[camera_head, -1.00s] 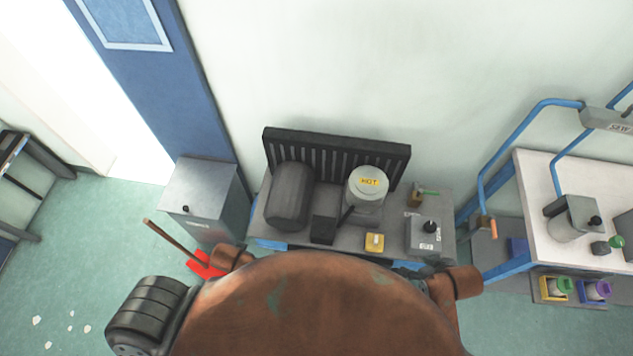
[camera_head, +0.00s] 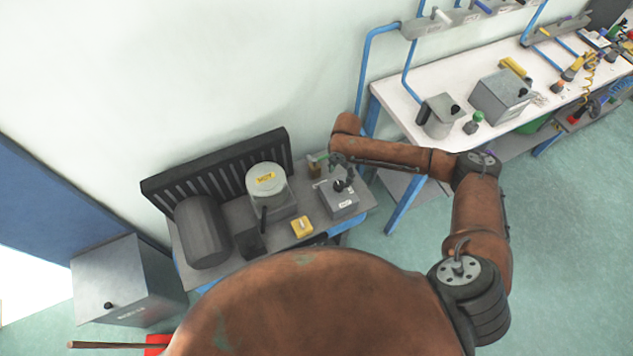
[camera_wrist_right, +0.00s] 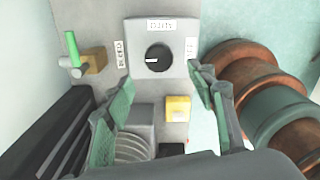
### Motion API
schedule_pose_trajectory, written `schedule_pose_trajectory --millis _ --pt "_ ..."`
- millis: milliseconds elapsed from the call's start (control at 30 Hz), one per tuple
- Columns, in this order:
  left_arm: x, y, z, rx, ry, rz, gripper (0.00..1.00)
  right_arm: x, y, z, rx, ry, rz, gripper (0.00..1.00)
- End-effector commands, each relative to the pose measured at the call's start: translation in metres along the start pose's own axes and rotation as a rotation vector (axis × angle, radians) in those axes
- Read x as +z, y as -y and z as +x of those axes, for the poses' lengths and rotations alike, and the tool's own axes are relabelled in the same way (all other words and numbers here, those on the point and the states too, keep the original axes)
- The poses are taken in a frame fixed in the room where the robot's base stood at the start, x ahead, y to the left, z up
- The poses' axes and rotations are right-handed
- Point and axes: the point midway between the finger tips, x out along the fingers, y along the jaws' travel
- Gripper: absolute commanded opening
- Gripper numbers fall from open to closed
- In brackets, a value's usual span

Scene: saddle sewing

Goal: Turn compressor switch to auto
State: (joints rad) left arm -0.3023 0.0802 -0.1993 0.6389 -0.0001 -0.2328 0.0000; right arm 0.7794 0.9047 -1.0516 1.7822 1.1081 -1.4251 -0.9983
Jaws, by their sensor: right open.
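The compressor switch is a grey box (camera_head: 341,205) with a black round knob, at the right end of the bench in the head view. In the right wrist view the box (camera_wrist_right: 133,35) has the knob (camera_wrist_right: 158,58) in its middle, and the knob's white mark points left. White labels sit left, above and right of it, too blurred to read surely. My right gripper (camera_head: 346,174) is over the box. Its open fingers (camera_wrist_right: 161,76) are on either side of the knob's line, apart from it and empty. My left gripper is not in view.
A green-handled valve (camera_wrist_right: 74,50) stands beside the box. A white worktable (camera_head: 400,95) stands to the right.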

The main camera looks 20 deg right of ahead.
Motion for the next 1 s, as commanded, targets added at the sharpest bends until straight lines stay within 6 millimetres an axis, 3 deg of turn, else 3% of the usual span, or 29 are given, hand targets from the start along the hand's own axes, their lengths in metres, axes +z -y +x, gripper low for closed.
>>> schedule_pose_trajectory --millis 167,400,600,1000 --pt "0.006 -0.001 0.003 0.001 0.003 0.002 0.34 0.005 0.0 0.011 -0.007 0.004 -0.006 0.51" --pt "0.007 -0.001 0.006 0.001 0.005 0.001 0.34 0.005 0.0 0.05 -0.007 0.004 -0.005 0.51" --pt "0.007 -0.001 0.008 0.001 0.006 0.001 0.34 0.005 0.0 0.071 -0.006 0.004 -0.006 0.51" --pt "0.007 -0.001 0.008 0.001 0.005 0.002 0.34 0.005 0.0 0.076 -0.004 0.005 -0.006 0.48"
